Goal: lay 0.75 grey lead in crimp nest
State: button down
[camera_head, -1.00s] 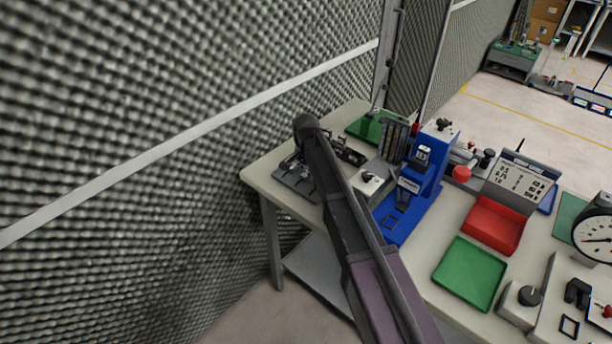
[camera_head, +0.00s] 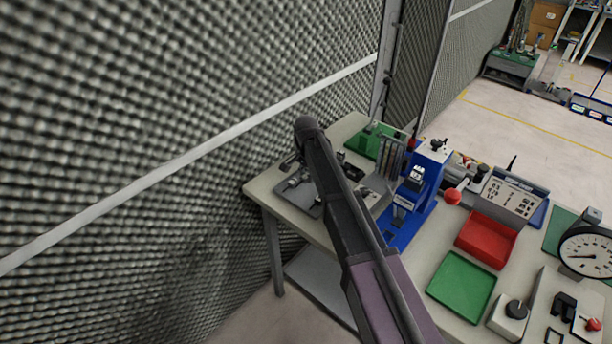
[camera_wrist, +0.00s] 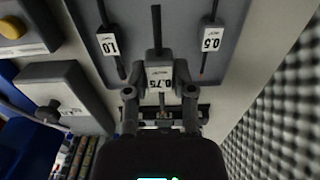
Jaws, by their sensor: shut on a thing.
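My gripper (camera_wrist: 160,92) is shut on the lead tagged 0.75 (camera_wrist: 160,78), seen in the wrist view. The lead's dark grey length runs up from its white tag, over the grey lead board. I cannot tell whether it still touches the board. The board (camera_head: 299,195) shows at the bench's left end. The blue press (camera_head: 418,187) stands right of it; its nest is too small to make out.
Leads tagged 1.0 (camera_wrist: 108,44) and 0.5 (camera_wrist: 211,38) lie on either side of the held one. A foam wall (camera_wrist: 291,100) is close on the right. A green tray (camera_head: 461,286) and red bin (camera_head: 487,238) sit right of the press.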

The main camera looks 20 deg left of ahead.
aim_at(306, 176)
jog(key=shift+r+p, duration=1.45)
jog(key=shift+r, duration=0.4)
